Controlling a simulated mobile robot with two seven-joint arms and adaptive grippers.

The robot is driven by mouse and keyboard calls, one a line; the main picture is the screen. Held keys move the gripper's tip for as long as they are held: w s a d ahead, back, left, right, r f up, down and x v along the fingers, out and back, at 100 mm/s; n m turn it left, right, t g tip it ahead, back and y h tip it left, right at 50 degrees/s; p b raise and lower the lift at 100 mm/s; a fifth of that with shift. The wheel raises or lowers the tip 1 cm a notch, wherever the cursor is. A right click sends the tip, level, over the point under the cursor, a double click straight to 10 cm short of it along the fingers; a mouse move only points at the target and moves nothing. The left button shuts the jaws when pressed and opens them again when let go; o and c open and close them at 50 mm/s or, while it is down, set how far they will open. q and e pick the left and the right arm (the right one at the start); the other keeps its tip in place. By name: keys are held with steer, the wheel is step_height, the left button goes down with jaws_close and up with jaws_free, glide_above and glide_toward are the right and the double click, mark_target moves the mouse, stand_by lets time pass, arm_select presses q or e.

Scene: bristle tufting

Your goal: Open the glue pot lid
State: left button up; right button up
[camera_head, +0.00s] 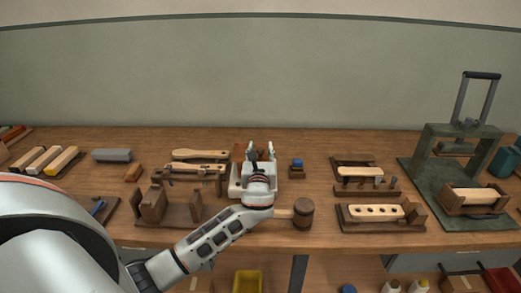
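My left gripper (261,152) reaches over the middle of the bench, its two fingertips pointing away and apart with nothing seen between them. I cannot make out the glue pot or its lid for sure. A reddish-brown thing (239,152) shows only in part behind the gripper, and the gripper hides most of it. A small dark wooden holder (297,172) with a blue top (297,162) stands just right of the gripper, apart from it. My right gripper is not in view.
A wooden mallet (303,213) lies by my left wrist. Wooden brush handles (200,154) and a rack lie left. Drilled blocks in trays (376,212) and a green press (462,130) stand right. Bare bench (318,150) shows behind the blue-topped holder.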

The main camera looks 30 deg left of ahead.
arm_select(q)
steer(key=shift+w, duration=0.1)
jaws_close()
